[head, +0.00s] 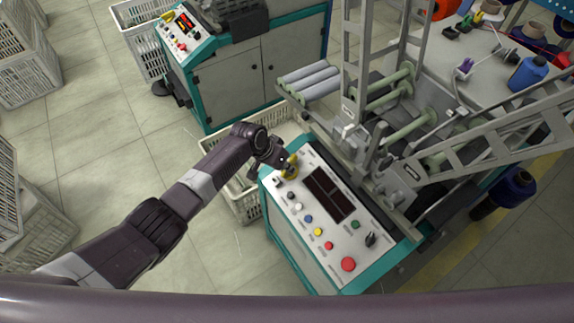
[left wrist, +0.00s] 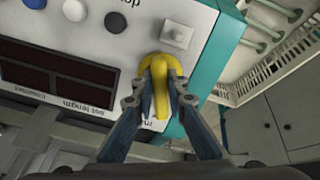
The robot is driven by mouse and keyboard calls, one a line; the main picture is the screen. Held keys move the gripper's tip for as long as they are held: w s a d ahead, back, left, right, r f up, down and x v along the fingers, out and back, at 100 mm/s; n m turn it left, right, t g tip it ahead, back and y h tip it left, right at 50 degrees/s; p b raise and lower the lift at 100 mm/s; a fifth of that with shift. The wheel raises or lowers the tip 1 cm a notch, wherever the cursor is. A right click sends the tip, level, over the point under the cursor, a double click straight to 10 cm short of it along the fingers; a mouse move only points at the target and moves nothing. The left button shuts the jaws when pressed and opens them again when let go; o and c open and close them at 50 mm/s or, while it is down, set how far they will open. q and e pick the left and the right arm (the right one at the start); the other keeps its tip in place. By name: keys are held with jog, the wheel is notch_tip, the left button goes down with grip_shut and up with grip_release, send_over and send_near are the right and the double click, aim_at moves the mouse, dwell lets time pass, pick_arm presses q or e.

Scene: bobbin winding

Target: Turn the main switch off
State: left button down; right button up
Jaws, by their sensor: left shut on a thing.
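The main switch is a yellow rotary handle (head: 291,167) at the far left corner of the control panel (head: 341,243). In the left wrist view the yellow handle (left wrist: 160,88) sits between my left gripper's fingers. My left gripper (head: 280,163) is shut on this handle; in the left wrist view its fingertips (left wrist: 159,95) touch it from both sides. The lettering by the switch is partly hidden by the fingers, and I cannot read the switch position. My right gripper is not in view.
The panel also has a dark display (head: 329,193), several coloured buttons, a red button (head: 348,264) and a black knob (head: 371,239). A metal frame with rollers (head: 400,95) stands right of the panel. A white crate (head: 243,197) stands beside the machine. Open floor (head: 110,150) lies left.

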pick_arm(q)
jog(key=shift+r+n+p, duration=0.1)
jog(key=shift+n+p, duration=0.2)
jog(key=shift+n, duration=0.5)
jog(key=shift+w, duration=0.1)
jog(key=c, duration=1.9)
grip_release()
jog(key=shift+c, duration=0.2)
jog(key=v, duration=1.2)
